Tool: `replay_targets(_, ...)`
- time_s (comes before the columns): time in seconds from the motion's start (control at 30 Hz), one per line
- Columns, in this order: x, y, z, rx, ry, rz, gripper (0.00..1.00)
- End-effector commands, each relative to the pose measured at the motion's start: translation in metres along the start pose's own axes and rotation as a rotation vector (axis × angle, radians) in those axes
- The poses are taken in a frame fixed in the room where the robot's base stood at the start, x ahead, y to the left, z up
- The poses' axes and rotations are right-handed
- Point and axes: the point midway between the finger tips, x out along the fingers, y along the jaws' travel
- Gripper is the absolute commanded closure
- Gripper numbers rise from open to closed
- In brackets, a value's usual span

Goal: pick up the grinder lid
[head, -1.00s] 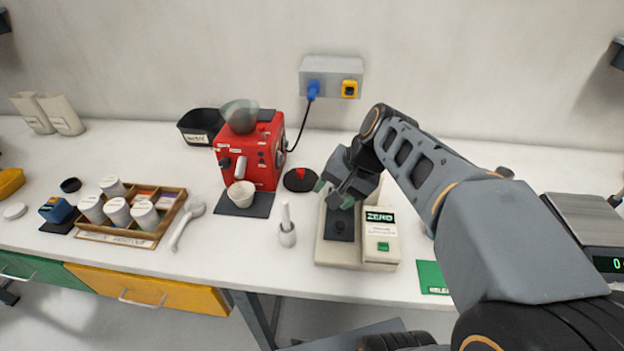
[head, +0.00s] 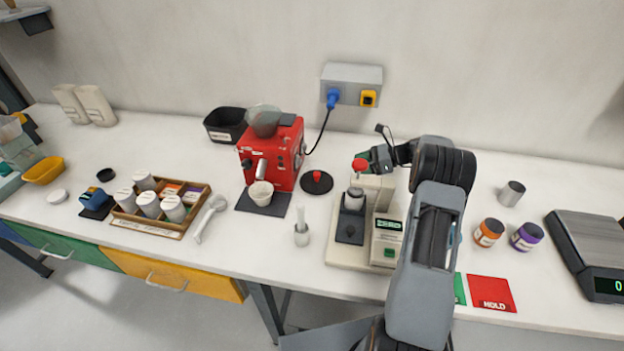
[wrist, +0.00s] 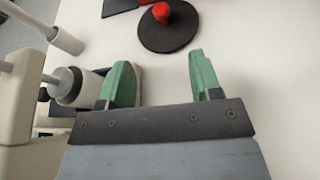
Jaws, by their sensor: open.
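The grinder lid is a flat black disc with a red knob (head: 316,182). It lies on the white table just right of the red grinder (head: 277,160). It also shows at the top of the wrist view (wrist: 171,38), beyond my fingertips. My gripper (head: 376,157) is to the right of the lid, above the back of the cream ZERO device (head: 384,232). Its green fingers are apart with nothing between them in the wrist view (wrist: 162,82). The lid is clear of the fingers, and its knob is unobstructed.
A red ball (head: 360,164) shows by my gripper above the ZERO device. A black cable hangs from the wall socket box (head: 351,82) to the grinder. Bare table lies behind the lid.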

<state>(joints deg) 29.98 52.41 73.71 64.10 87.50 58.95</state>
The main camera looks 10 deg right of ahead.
Motion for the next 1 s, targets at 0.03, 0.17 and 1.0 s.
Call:
replay_targets(0.03, 0.007, 0.0, 0.0, 0.009, 0.0, 0.006, 0.42)
replay_targets(0.17, 0.032, 0.001, -0.002, 0.017, 0.002, 0.009, 0.42)
replay_targets(1.0, 0.115, -0.001, -0.002, 0.013, 0.003, 0.009, 0.42)
